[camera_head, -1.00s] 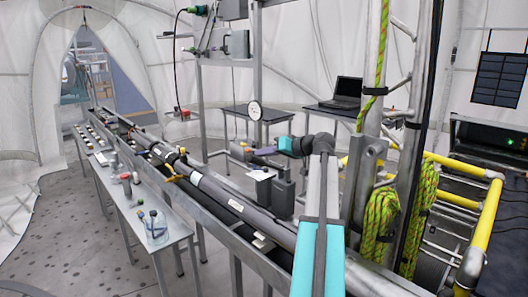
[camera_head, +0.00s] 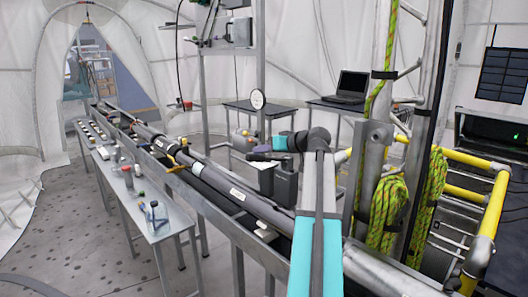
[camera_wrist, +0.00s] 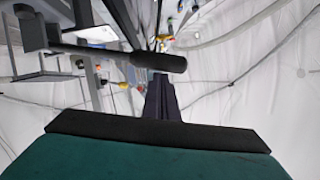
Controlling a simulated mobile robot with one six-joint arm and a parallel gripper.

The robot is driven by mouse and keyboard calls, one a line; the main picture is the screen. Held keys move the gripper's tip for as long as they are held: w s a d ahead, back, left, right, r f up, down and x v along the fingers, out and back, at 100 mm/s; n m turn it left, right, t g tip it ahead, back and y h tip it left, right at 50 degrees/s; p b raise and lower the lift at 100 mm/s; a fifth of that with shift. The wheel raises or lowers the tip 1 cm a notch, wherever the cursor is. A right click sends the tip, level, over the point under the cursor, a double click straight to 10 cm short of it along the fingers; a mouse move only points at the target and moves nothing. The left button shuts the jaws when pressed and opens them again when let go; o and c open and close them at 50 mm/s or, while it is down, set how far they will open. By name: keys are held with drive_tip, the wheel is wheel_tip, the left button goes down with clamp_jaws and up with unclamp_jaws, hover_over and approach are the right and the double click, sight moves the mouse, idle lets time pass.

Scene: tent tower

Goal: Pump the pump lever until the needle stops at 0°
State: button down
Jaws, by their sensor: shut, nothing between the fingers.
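The pump (camera_head: 285,185) is a dark grey block on the long frame, left of my arm in the head view. Its lever (camera_head: 260,156) shows there as a short dark bar above it. In the wrist view the lever (camera_wrist: 130,57) is a black rod running left to right from a grey bracket. My gripper (camera_wrist: 161,78) is shut and empty, its tips close to the rod's right end. Whether they touch it I cannot tell. In the head view my gripper (camera_head: 258,147) is small, just above the lever. The round white gauge (camera_head: 257,99) stands behind; its needle is too small to read.
A long metal frame with grey tubes (camera_head: 215,181) runs to the far left. A side table (camera_head: 140,205) with small items and a glass jar stands left of it. Green ropes (camera_head: 388,210) and yellow rails (camera_head: 484,240) are at right. A laptop (camera_head: 352,86) sits behind.

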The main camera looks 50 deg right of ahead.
wheel_tip(320, 180, down, 8)
drive_tip(key=a+n+h+b, duration=0.1)
drive_tip(key=a+n+b, duration=0.1)
drive_tip(key=b, duration=0.5)
drive_tip(key=shift+a+f+h, duration=0.15)
drive_tip(key=shift+a+h, duration=0.15)
drive_tip(key=shift+h, duration=0.1)
drive_tip(key=s+a+r, duration=0.1)
drive_tip(key=s+r, duration=0.7)
drive_tip(key=shift+s+a, duration=0.2)
drive_tip(key=shift+s, duration=0.05)
idle(0.4)
idle(0.4)
